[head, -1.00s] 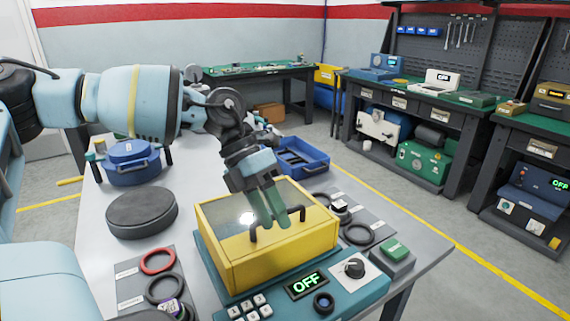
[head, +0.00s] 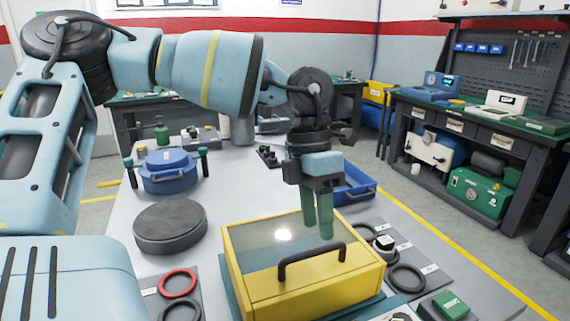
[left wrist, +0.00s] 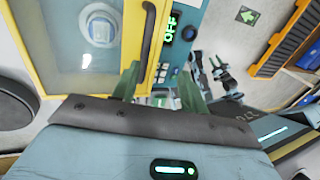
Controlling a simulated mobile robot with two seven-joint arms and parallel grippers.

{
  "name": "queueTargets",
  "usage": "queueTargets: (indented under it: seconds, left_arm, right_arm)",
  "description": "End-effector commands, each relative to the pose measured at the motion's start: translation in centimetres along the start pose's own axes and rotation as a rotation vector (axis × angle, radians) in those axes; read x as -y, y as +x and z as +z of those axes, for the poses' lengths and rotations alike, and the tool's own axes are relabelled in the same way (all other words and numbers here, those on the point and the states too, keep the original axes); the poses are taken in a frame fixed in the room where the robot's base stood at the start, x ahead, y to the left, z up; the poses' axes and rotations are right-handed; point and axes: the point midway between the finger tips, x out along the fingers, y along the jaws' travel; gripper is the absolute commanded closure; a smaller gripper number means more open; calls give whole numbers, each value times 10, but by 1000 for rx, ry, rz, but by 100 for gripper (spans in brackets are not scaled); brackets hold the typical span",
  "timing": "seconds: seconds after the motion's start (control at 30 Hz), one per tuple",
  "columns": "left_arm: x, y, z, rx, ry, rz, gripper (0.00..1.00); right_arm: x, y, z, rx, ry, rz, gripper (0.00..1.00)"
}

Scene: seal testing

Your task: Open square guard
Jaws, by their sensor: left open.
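The square guard (head: 262,253) is a yellow box-shaped cover with a clear top and a black bar handle (head: 312,260) along its front edge. It sits closed on a teal base. My left gripper (head: 318,220) points down with its green fingers apart and empty, above the back part of the guard's top, behind the handle. In the left wrist view the guard's yellow frame (left wrist: 131,35), clear panel and handle (left wrist: 149,30) show beyond the open fingers (left wrist: 158,85). A pale round part shows through the clear panel. My right gripper is not in view.
A dark round disc (head: 170,222) and a blue lidded pot (head: 168,172) stand on the table left of the guard. A blue tray (head: 352,184) is behind it. Seal rings, including a red one (head: 178,283), lie on both sides. A green button box (head: 450,304) is front right.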

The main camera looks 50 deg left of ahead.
Motion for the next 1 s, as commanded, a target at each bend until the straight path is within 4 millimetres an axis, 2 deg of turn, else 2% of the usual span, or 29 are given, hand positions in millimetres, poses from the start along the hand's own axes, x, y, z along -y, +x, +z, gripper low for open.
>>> queueTargets:
  seconds: [0.83, 1.0]
  left_arm:
    - [-18, 58, 0, -3, 0, -2, 56]
    - [-17, 55, 0, 0, 0, 0, 79]
  right_arm:
    - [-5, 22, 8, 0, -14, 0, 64]
    - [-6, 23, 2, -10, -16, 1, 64]
